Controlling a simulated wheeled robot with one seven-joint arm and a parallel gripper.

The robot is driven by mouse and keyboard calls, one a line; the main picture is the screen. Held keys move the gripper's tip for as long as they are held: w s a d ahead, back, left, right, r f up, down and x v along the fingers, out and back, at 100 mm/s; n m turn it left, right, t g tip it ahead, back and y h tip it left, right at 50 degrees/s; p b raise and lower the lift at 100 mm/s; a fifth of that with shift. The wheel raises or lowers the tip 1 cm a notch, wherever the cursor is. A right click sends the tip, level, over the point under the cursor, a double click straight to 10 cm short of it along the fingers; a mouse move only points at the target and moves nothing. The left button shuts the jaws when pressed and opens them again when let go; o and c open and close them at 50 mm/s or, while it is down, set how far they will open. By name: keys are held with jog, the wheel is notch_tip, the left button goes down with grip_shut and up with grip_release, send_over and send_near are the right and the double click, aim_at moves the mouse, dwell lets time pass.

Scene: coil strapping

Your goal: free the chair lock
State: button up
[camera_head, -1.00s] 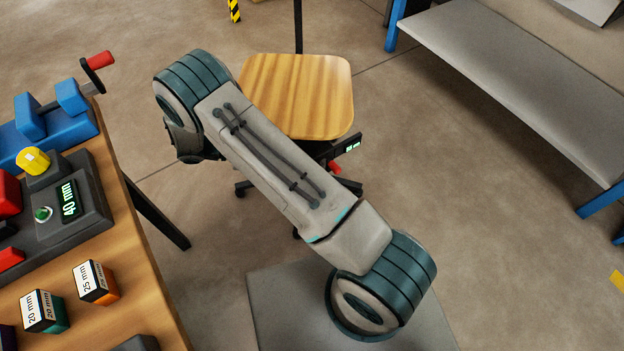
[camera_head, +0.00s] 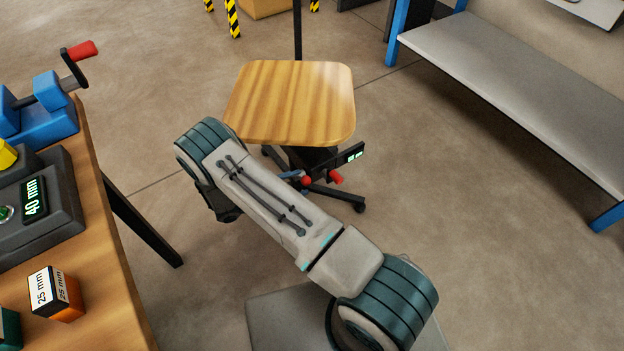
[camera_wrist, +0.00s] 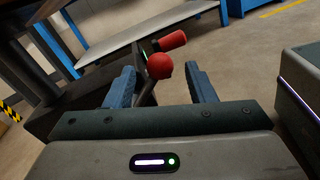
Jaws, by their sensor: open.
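The chair (camera_head: 295,100) has a square wooden seat on a dark star base. Under the seat's right front are two red-ended levers and a small black box with a green display (camera_head: 352,154). In the wrist view, a red ball knob (camera_wrist: 159,66) on a dark stem appears in the gap between my open blue fingers. A red cylindrical grip (camera_wrist: 173,40) lies just beyond it. My gripper (camera_wrist: 163,78) is open, and no finger is seen touching the knob. In the head view my arm hides most of the gripper. Which lever is the lock cannot be told.
A workbench (camera_head: 95,255) stands at left with a blue crank vise (camera_head: 45,118), a 40 mm display unit (camera_head: 35,205) and a 25 mm block (camera_head: 55,293). A grey bench (camera_head: 510,85) with blue legs is at right.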

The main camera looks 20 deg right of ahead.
jog(key=shift+w+d+b, duration=0.15)
jog(key=shift+d, duration=1.2)
jog(key=shift+w+d+b, duration=0.15)
jog(key=shift+d, duration=1.2)
grip_shut()
